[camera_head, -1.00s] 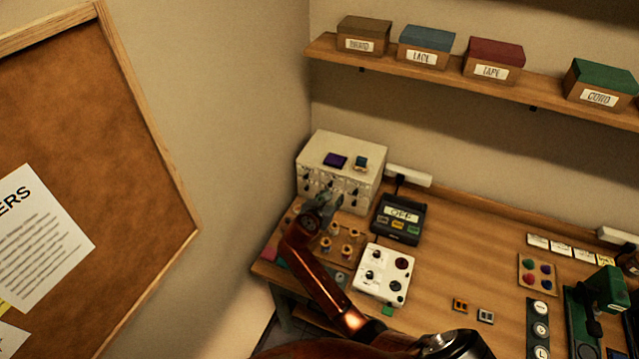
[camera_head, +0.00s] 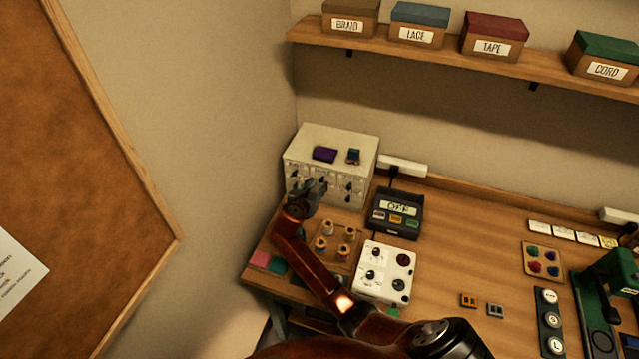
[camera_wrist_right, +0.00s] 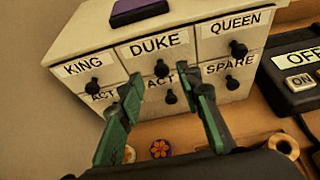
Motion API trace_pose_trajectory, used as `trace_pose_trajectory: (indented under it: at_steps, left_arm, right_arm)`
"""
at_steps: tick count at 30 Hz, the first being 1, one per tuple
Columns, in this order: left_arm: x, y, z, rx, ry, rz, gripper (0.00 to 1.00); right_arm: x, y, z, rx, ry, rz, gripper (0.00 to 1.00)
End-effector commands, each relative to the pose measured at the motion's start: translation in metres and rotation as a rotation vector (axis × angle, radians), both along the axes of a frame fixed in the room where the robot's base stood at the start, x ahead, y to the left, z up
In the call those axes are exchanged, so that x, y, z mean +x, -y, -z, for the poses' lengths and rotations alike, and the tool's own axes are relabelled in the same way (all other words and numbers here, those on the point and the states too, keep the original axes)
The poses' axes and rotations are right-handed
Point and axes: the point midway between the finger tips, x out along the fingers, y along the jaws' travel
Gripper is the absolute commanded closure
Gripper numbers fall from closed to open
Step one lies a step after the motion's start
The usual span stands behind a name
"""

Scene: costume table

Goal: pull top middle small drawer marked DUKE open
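The cream drawer cabinet (camera_head: 330,150) stands at the back left corner of the table. In the right wrist view, the top middle drawer marked DUKE (camera_wrist_right: 154,50) is closed, with a dark knob (camera_wrist_right: 161,69). My right gripper (camera_wrist_right: 165,88) is open in front of the cabinet. Its two green fingers are apart, with the DUKE knob showing between and just beyond their tips; it looks untouched. The right gripper also shows in the head view (camera_head: 308,190) at the cabinet's front. My left gripper is not in view.
Drawers marked KING (camera_wrist_right: 88,68) and QUEEN (camera_wrist_right: 235,32) flank DUKE, with a lower row beneath. A spool board (camera_head: 336,250) lies in front. The OFF device (camera_head: 397,212) stands close right of the cabinet. A purple item (camera_head: 325,155) lies on top.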

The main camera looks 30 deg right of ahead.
Motion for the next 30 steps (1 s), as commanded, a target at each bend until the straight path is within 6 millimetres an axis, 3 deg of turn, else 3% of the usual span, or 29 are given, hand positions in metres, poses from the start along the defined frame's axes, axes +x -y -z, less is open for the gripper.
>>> trace_pose_trajectory:
  at_steps: [6, 16, 30]
  left_arm:
    - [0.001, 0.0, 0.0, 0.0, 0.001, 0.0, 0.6]
    - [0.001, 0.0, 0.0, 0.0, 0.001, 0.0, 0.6]
    - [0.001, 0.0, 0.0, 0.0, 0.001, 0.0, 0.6]
  right_arm:
    - [0.013, 0.017, 0.009, -0.001, 0.0, 0.002, 0.68]
    - [0.014, 0.021, 0.01, 0.0, 0.0, 0.004, 0.68]
    - [0.014, 0.021, 0.011, 0.0, 0.0, 0.004, 1.0]
